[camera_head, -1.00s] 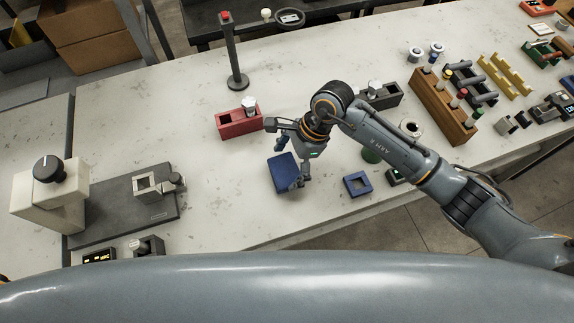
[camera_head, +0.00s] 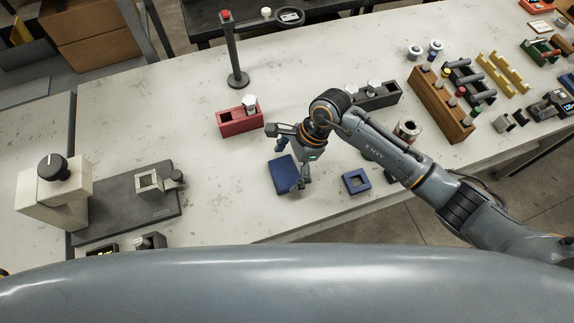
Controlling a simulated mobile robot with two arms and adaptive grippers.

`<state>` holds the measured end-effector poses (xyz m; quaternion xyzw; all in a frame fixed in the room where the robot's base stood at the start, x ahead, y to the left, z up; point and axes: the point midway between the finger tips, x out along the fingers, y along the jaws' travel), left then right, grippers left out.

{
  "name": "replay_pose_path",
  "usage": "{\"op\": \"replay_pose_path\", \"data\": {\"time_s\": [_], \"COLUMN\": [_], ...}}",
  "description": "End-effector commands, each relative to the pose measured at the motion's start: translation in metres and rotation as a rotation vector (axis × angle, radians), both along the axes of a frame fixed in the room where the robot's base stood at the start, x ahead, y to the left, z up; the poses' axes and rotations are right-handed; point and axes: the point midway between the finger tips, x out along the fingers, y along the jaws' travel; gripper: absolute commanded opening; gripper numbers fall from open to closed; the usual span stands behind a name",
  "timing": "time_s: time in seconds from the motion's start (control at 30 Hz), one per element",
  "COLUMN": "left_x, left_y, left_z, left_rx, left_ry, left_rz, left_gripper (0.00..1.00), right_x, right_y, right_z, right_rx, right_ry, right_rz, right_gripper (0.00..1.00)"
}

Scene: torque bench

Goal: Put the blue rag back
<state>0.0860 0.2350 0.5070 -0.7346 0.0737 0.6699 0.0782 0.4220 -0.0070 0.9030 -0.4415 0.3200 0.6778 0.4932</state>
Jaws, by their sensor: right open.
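My right gripper (camera_head: 291,164) is open just over the rag's upper right side. One finger is near its top edge and the other overlaps its right side in the picture. Whether the fingers touch the rag is unclear. A blue square frame with a hole (camera_head: 356,182) lies to the right of the rag. My left gripper is not in view.
A red block (camera_head: 239,123) sits above the rag and a dark grey block (camera_head: 376,97) behind my right arm. A wooden rack (camera_head: 440,104) stands to the right. A grey plate with a fixture (camera_head: 133,210) is at left. The bench between plate and rag is clear.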

Motion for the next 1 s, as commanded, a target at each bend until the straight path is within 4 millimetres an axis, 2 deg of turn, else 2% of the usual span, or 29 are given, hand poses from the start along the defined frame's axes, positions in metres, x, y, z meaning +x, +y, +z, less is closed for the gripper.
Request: {"op": "replay_pose_path", "data": {"time_s": [0.03, 0.17, 0.4, 0.6, 0.8, 1.0], "left_x": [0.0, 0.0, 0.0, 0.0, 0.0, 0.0], "left_y": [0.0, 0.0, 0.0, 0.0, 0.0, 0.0], "left_z": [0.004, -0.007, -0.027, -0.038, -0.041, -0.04], "left_rx": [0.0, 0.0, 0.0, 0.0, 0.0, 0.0], "left_ry": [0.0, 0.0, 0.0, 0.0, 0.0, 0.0], "left_rz": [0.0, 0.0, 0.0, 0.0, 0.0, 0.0], "left_gripper": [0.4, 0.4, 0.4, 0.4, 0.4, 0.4], "right_x": [0.0, 0.004, 0.011, 0.014, 0.015, 0.015], "right_y": [0.0, -0.007, -0.028, -0.041, -0.046, -0.047], "right_z": [0.004, 0.015, 0.063, 0.096, 0.111, 0.112], "right_rx": [0.001, 0.0, -0.001, 0.0, -0.001, 0.0], "right_ry": [0.0, -0.006, -0.008, -0.003, -0.001, 0.0], "right_rz": [0.0, 0.001, 0.001, 0.0, -0.001, -0.001], "right_gripper": [1.0, 1.0, 1.0, 1.0, 1.0, 1.0]}}
